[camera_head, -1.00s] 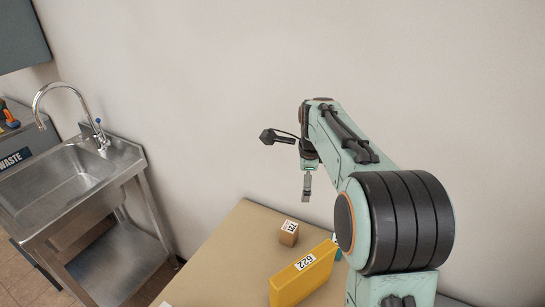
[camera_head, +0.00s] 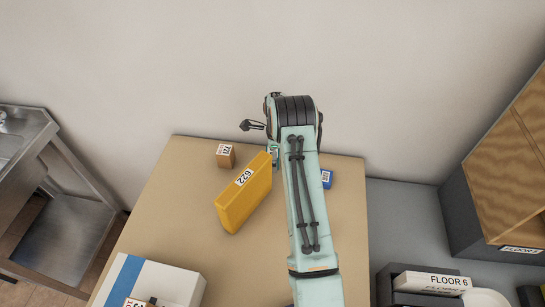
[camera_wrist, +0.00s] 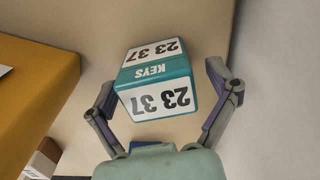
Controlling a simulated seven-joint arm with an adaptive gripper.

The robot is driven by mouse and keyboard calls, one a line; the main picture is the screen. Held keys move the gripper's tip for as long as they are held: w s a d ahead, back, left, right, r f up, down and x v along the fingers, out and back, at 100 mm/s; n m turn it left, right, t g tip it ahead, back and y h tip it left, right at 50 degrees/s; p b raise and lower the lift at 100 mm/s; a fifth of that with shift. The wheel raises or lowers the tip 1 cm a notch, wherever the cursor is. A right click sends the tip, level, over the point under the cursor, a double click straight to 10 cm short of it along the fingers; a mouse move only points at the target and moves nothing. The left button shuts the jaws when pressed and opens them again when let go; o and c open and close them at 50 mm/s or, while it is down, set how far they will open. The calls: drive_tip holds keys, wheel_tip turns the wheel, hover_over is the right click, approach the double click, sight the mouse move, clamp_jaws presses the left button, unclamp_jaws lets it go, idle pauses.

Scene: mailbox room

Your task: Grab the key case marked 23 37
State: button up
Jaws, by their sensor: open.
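The teal and white key case (camera_wrist: 160,78) shows in the wrist view, with "KEYS" and "23 37" on it, upside down in the picture. It rests on the tan table. My gripper (camera_wrist: 164,76) is open, with one finger on the left and one on the right of the case. Whether either finger touches it I cannot tell. In the head view my arm reaches over the table and hides the case and most of my gripper.
A yellow box (camera_head: 244,192) marked 622 stands close left of my arm. A small brown box (camera_head: 226,156) is farther left. A blue box (camera_head: 326,179) lies right of my arm. A white and blue box (camera_head: 150,283) is at the front. The wall is behind the table.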

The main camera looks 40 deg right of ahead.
drive_tip(key=c, duration=1.3)
